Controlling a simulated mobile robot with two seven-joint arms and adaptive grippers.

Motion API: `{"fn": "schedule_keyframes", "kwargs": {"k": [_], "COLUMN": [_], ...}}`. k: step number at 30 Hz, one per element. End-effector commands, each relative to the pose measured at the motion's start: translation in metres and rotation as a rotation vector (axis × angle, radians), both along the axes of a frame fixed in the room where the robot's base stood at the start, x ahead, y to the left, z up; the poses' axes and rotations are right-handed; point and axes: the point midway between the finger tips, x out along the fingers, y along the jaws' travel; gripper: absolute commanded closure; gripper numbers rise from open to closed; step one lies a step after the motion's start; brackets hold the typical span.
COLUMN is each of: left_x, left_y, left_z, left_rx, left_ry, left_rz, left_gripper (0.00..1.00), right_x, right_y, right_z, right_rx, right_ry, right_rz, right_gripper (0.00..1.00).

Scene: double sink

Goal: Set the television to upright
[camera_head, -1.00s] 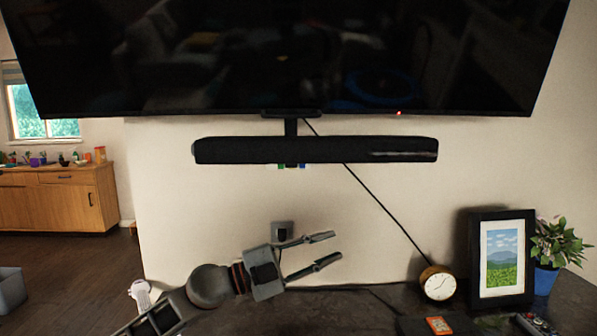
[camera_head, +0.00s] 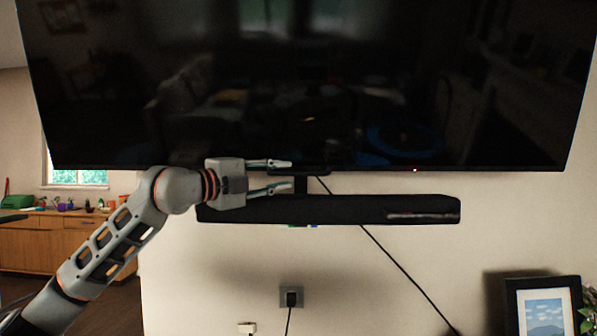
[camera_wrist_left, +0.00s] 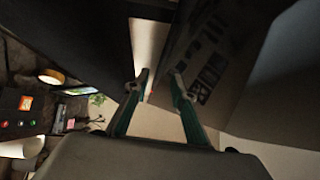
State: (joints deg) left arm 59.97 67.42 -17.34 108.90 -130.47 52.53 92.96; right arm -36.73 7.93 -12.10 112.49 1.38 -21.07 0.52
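The television (camera_head: 310,100) is a large, dark, flat screen on the wall, filling the upper part of the head view; its exact tilt is hard to tell. My left gripper (camera_head: 284,175) is open and empty, at the television's lower edge just left of the bottom centre. Its upper finger overlaps that edge in the picture; its lower finger lies just above the soundbar. Contact is unclear. In the left wrist view, the two fingers (camera_wrist_left: 159,82) are apart, with a printed panel, apparently part of the television (camera_wrist_left: 215,60), close to the right finger. My right gripper is not in view.
A cable (camera_head: 385,255) runs down the wall to the right. A wall socket (camera_head: 291,297) and picture frame (camera_head: 543,305) are lower. The wall below is mostly clear.

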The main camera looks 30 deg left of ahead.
Motion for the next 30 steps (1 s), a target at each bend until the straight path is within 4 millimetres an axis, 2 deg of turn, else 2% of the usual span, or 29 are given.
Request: {"fn": "schedule_keyframes", "kwargs": {"k": [1,9,14,21,23,24,30], "left_x": [0.008,0.043,0.051,0.052,0.052,0.052,0.052], "left_y": [-0.003,-0.012,-0.014,-0.014,-0.014,-0.014,-0.014], "left_z": [0.005,0.006,0.004,0.003,0.003,0.003,0.003], "left_rx": [-0.003,-0.002,0.0,0.0,0.0,0.0,0.0], "left_ry": [-0.002,0.0,0.0,0.0,0.001,0.001,0.001], "left_rz": [-0.001,-0.002,-0.002,-0.002,-0.002,-0.002,-0.002], "left_gripper": [0.75,0.75,0.75,0.75,0.88,0.98,1.0], "right_x": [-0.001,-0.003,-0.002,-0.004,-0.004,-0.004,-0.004], "right_y": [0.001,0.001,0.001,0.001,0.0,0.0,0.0], "right_z": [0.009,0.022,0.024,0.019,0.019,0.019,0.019], "right_rx": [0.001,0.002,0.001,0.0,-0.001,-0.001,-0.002], "right_ry": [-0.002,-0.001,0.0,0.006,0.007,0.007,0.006], "right_rz": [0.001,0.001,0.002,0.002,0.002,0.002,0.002], "right_gripper": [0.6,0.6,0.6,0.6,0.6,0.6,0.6]}}
